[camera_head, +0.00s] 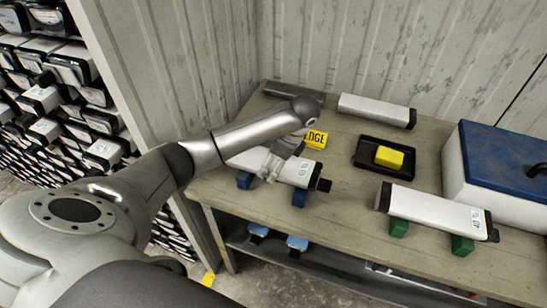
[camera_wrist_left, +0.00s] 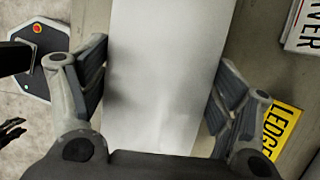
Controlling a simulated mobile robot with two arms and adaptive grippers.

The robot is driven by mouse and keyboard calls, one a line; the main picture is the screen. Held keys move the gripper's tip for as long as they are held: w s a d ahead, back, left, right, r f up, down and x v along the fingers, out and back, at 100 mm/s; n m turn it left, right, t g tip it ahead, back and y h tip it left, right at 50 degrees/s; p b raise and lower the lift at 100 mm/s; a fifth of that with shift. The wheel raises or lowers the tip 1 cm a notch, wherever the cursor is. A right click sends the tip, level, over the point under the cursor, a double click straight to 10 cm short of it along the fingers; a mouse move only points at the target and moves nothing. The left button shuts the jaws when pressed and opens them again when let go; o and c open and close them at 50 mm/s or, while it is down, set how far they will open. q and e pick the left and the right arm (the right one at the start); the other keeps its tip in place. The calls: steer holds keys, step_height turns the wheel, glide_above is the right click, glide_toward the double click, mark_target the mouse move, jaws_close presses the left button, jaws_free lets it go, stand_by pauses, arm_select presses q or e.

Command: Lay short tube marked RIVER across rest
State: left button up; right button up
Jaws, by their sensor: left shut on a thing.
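My left gripper (camera_head: 270,172) is shut on a white tube (camera_head: 298,172) with a dark end cap. In the left wrist view the fingers (camera_wrist_left: 163,88) lie on both sides of the pale tube (camera_wrist_left: 165,50). The tube lies over a pair of blue rest blocks (camera_head: 298,198); I cannot tell whether it touches them. Its label is too small to read. My right gripper is not in view.
Another white tube (camera_head: 376,110) lies at the back. One more (camera_head: 432,209) lies on green blocks (camera_head: 463,245) at the right. A black tray (camera_head: 366,157) holds a yellow block (camera_head: 389,157). A blue-lidded box (camera_head: 505,150) stands far right. The wall is close behind.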

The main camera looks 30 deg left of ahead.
arm_select(q)
steer(key=o, duration=2)
steer(key=shift+f, duration=0.1)
steer(key=shift+r, duration=0.25)
steer(key=shift+b+v, duration=0.7)
steer(key=shift+v, duration=0.45)
steer(key=p+v, duration=0.2)
steer(key=v, duration=0.6)
steer(key=shift+d+r, duration=0.35)
steer(key=shift+r, duration=0.35)
